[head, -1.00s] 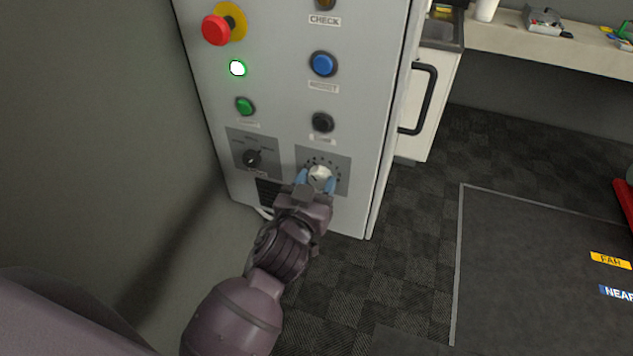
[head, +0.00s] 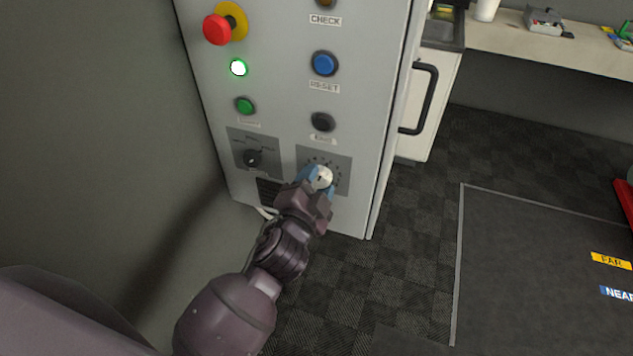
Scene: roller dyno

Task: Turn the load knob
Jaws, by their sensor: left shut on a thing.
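The load knob (head: 325,175) is a pale, round knob on a grey dial plate (head: 343,165) low on the right of the cabinet front. Tick marks show around its upper side. My left gripper (head: 319,178) is at the knob, its blue fingertips on either side of it, shut on it. The gripper is rolled at a slant, and its fingers hide part of the knob and the lower dial. My right gripper is not in view.
The grey cabinet (head: 290,70) also carries a red emergency button (head: 217,29), a lit white lamp (head: 238,68), a green button (head: 245,105), a blue reset button (head: 323,63), a black button (head: 322,122) and a black selector (head: 252,158). Dark floor lies right.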

